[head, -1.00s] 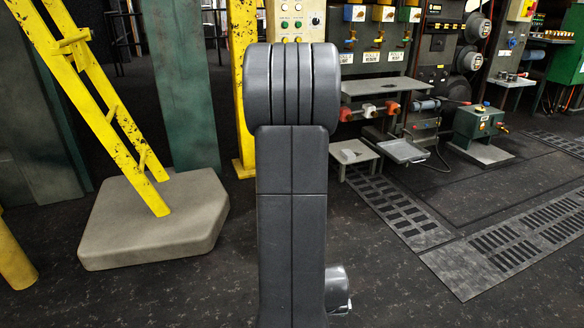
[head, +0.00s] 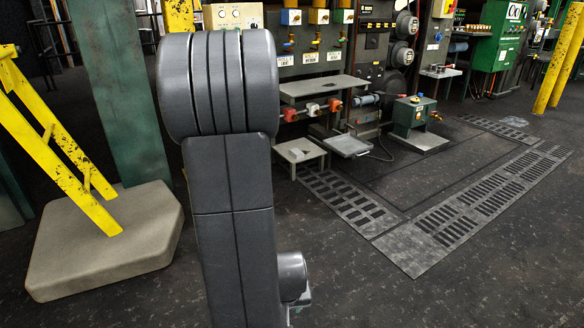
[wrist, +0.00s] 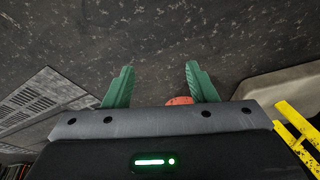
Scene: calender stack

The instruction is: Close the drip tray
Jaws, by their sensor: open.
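A shallow light-grey tray (head: 348,145), which looks like the drip tray, sticks out low at the foot of the dark machine in the head view. It is well ahead of me, just right of centre. Its rear end is in shadow, so how it joins the machine is unclear. My gripper (wrist: 160,66) shows in the wrist view with its two green fingers wide apart. It is empty, with only dark floor beyond the fingertips, far from the tray.
A small pale stand (head: 299,151) is left of the tray, and a grey shelf (head: 323,87) juts out above. A green box unit (head: 414,121) stands to its right. Floor grating (head: 345,200) lies in front. A yellow frame on a grey block (head: 105,245) is at left.

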